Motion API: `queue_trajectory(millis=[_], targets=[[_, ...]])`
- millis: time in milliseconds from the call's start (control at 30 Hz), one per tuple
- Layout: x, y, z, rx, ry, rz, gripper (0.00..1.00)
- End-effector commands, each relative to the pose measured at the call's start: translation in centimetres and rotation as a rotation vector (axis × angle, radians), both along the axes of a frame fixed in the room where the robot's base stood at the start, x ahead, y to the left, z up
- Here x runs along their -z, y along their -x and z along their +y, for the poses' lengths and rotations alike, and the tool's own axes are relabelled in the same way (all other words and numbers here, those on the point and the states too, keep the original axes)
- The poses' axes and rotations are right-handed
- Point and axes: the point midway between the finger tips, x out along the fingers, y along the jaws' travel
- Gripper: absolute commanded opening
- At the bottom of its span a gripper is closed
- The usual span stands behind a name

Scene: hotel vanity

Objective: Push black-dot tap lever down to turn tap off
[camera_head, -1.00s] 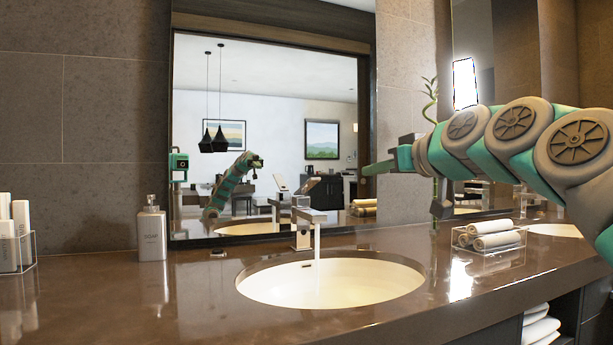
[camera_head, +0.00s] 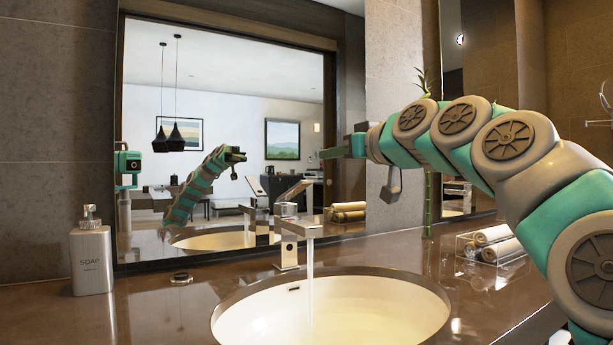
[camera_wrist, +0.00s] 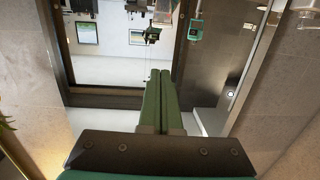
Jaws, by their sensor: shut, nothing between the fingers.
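The chrome tap (camera_head: 289,245) stands behind the sink, and a stream of water (camera_head: 310,280) falls from its spout. Its flat lever (camera_head: 296,191) is tilted up, rising to the right. I cannot make out a black dot on it. My gripper (camera_head: 328,153) is above and to the right of the lever, apart from it, pointing left. In the wrist view my gripper's two green fingers (camera_wrist: 160,80) are shut together with nothing between them. I cannot make out the tap lever in the wrist view.
The oval sink (camera_head: 235,310) is set in the brown counter (camera_head: 150,315). A soap bottle (camera_head: 91,255) stands at left, near a small round object (camera_head: 181,279). The large mirror (camera_head: 230,70) is behind the tap. Rolled towels (camera_head: 497,247) and a plant stalk (camera_head: 428,205) are at right.

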Motion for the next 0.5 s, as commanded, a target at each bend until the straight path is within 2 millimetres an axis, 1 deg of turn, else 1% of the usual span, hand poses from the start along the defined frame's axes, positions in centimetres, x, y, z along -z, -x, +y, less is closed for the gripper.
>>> queue_trajectory(millis=[167, 267, 367, 500], targets=[[0.0, -0.3, 0.2, 0.000, 0.001, 0.001, 0.00], [0.1, -0.8, 0.6, -0.001, 0.001, 0.001, 0.00], [0.1, -1.6, 1.3, -0.001, 0.001, 0.001, 0.00], [0.3, -3.1, 2.3, 0.000, 0.000, 0.001, 0.00]])
